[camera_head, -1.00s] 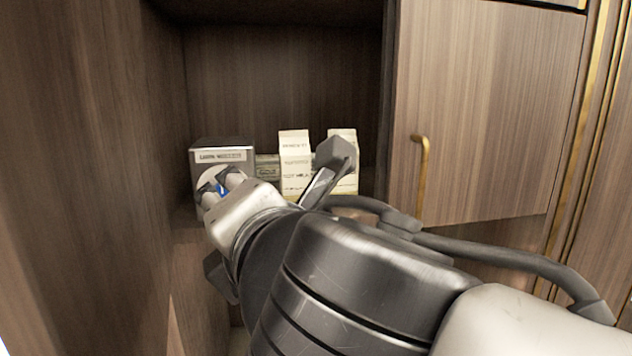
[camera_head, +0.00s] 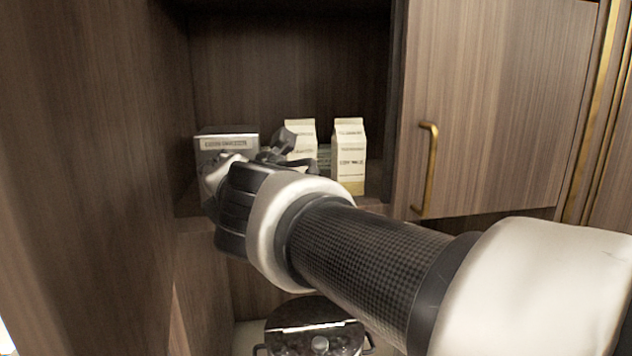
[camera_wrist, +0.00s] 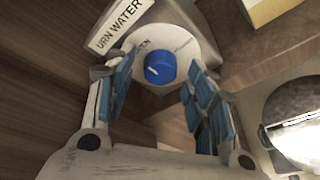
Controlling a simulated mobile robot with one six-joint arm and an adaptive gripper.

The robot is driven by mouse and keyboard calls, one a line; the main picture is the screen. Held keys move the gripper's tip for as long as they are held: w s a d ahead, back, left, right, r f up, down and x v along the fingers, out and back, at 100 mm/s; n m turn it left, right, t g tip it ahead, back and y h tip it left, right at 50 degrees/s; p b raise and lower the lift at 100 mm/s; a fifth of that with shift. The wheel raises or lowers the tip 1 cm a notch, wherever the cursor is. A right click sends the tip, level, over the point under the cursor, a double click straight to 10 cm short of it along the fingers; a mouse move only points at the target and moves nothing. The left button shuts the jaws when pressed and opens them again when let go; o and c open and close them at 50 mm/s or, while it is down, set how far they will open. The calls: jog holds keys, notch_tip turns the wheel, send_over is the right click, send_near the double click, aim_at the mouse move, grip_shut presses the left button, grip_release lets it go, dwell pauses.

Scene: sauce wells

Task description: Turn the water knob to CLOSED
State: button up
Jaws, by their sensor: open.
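The blue water knob (camera_wrist: 160,68) sits on a round pale dial face (camera_wrist: 187,47) in the wrist view, with a white pointer mark on it. A label reading "URN WATER" (camera_wrist: 118,25) is beside the dial. My gripper (camera_wrist: 160,88) is open, with its blue-padded fingers on either side of the knob; I cannot tell whether they touch it. In the head view the knob's grey box (camera_head: 228,140) stands on the shelf at the left, and my gripper hides its front and the knob.
Two milk cartons (camera_head: 349,150) (camera_head: 300,136) stand on the shelf right of the box. A cabinet door with a brass handle (camera_head: 430,170) is at the right. A lidded pot (camera_head: 318,325) stands below. The wooden side wall (camera_head: 90,150) is close at the left.

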jog(key=shift+c, duration=0.5)
jog(key=c, duration=1)
jog(key=shift+o, duration=0.2)
jog(key=shift+b, duration=0.35)
jog(key=shift+f+m+t+y+b, duration=0.3)
jog(key=shift+m+t+b, duration=0.5)
jog(key=shift+m+b, duration=3.15)
jog(key=shift+f+m+t+y+b, duration=0.1)
jog(key=shift+m+t+y+b, duration=0.5)
jog(key=shift+m+b, duration=3.3)
jog(key=shift+f+m+t+y+b, duration=0.15)
jog(key=shift+m+t+b, duration=0.85)
jog(key=shift+b, duration=5.9)
